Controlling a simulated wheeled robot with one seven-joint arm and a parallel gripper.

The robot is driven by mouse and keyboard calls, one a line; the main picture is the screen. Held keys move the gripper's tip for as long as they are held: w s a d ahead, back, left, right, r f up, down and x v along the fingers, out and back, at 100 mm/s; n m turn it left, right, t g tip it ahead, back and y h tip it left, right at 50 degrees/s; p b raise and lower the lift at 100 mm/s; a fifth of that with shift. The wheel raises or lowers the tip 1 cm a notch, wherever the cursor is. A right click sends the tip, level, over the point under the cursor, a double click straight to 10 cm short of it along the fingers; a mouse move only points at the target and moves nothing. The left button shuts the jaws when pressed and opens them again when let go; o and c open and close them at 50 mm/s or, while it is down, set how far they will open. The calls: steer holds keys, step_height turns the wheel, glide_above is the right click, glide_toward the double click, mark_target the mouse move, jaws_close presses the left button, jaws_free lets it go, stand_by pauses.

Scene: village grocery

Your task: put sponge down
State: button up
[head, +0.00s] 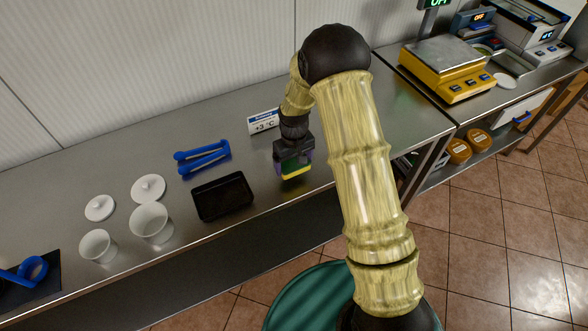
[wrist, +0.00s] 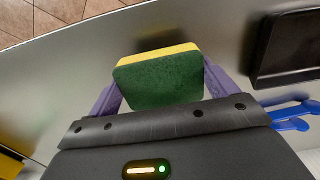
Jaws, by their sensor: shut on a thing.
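The sponge (wrist: 160,80) is green on one face and yellow on the other. In the wrist view it sits between the two purple fingers of my gripper (wrist: 163,85), which is shut on it. In the head view the sponge (head: 295,172) shows below my gripper (head: 294,166), over the steel counter (head: 330,135) near its front edge. I cannot tell whether the sponge touches the counter.
A black tray (head: 222,196) lies left of my gripper, with blue tongs (head: 203,157) behind it. White cups (head: 152,223) and white lids (head: 148,188) stand further left. A temperature sign (head: 263,122) stands behind my gripper. A yellow scale (head: 446,68) is at the right.

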mark_target(294, 171)
steer(key=shift+f, duration=0.15)
steer(key=shift+f+p, duration=0.55)
steer(key=shift+f, duration=1.4)
steer(key=shift+f, duration=0.1)
steer(key=o, duration=1.1)
steer(key=shift+c, duration=0.2)
step_height(294, 171, up, 12)
steer(key=b, duration=0.3)
